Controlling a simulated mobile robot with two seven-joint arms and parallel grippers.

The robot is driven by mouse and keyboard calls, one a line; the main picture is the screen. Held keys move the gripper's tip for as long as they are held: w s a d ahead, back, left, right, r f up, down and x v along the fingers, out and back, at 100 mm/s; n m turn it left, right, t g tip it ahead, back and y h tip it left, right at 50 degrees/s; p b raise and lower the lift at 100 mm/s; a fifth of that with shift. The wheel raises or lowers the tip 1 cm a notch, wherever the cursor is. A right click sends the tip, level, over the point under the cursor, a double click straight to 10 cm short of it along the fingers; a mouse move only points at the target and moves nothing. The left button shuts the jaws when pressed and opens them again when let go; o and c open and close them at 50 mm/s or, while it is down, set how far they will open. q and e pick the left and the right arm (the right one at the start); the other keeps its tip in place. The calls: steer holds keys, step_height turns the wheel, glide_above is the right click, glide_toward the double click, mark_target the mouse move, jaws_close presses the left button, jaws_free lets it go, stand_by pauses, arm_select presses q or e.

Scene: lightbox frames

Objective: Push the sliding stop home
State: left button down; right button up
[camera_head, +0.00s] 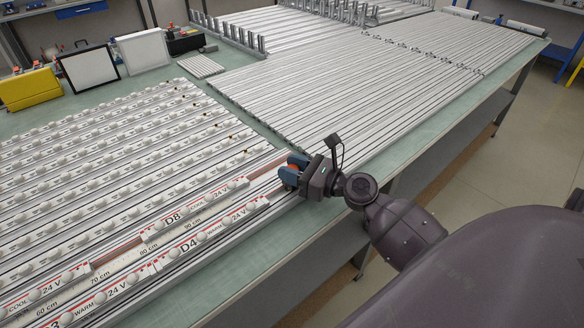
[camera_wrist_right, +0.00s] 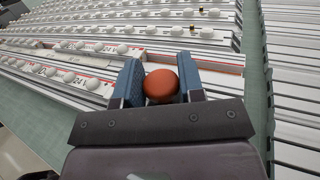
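An orange-brown round knob (camera_wrist_right: 161,86), apparently the handle of the sliding stop, sits between the blue finger pads of my right gripper (camera_wrist_right: 160,88). The pads seem to touch it on both sides. In the head view my right gripper (camera_head: 291,171) is at the right end of the front LED strips, and a bit of the orange knob (camera_head: 288,178) shows between the fingers. The rest of the stop is hidden by the gripper. A scale rail (camera_head: 130,257) marked in cm runs left from near the gripper, between the strips. My left gripper is not in view.
LED strips labelled D8 (camera_head: 172,220) and D4 (camera_head: 188,245) lie along the scale on the green-topped table (camera_head: 230,290). Many bare aluminium profiles (camera_head: 370,75) fill the table behind. A yellow case (camera_head: 30,90) stands at the back left.

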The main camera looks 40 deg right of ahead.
jaws_close()
steer(key=shift+a+r+p, duration=0.15)
steer(key=shift+a+p, duration=0.15)
steer(key=a+p, duration=0.2)
steer(key=a, duration=0.1)
steer(key=a+p, duration=0.1)
steer(key=shift+s+a, duration=0.25)
steer(key=shift+a, duration=0.55)
steer(key=shift+f, duration=0.2)
steer(key=o, duration=0.6)
jaws_free()
steer(key=shift+c, duration=0.2)
steer(key=shift+s, duration=0.1)
